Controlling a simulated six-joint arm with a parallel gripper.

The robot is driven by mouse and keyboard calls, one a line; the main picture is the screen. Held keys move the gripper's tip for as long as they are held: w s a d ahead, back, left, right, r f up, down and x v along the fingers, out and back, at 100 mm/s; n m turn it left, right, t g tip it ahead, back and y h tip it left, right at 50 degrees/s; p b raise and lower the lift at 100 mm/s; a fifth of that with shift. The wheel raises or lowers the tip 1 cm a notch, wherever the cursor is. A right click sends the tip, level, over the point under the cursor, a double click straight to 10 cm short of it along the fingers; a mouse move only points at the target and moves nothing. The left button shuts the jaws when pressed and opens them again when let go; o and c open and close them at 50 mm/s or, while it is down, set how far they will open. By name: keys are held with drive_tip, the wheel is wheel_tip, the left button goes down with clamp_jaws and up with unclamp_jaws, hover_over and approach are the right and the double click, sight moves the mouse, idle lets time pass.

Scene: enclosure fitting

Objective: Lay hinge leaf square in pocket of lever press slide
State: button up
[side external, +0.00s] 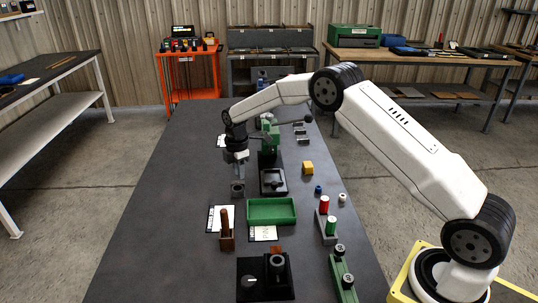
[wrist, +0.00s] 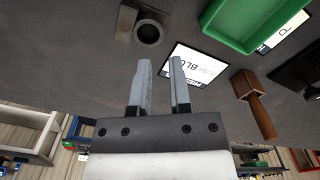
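My gripper (side external: 239,168) points down at the left of the lever press. In the wrist view, my gripper (wrist: 160,64) has its two fingers apart with nothing between them. The green lever press (side external: 268,137) stands toward the far end of the table. Its slide (side external: 273,189) is a dark plate in front of it with a square grey pocket piece; I cannot tell whether a leaf lies inside. I cannot pick out the hinge leaf for certain in either view. Below my gripper stands a grey block with a round bore (side external: 237,189), also seen in the wrist view (wrist: 124,23).
A yellow block (side external: 307,168) and red and green cylinders (side external: 324,204) are at right. The table's left side is clear.

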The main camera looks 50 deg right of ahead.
sight(241, 196)
drive_tip(key=shift+f, duration=0.1)
drive_tip(key=shift+f, duration=1.2)
drive_tip(key=shift+f, duration=0.1)
wheel_tip(241, 196, down, 4)
drive_tip(key=shift+a+f, duration=0.1)
drive_tip(key=shift+s+f, duration=0.1)
drive_tip(key=shift+f, duration=0.45)
drive_tip(key=shift+s, duration=0.1)
clamp_jaws()
idle(0.7)
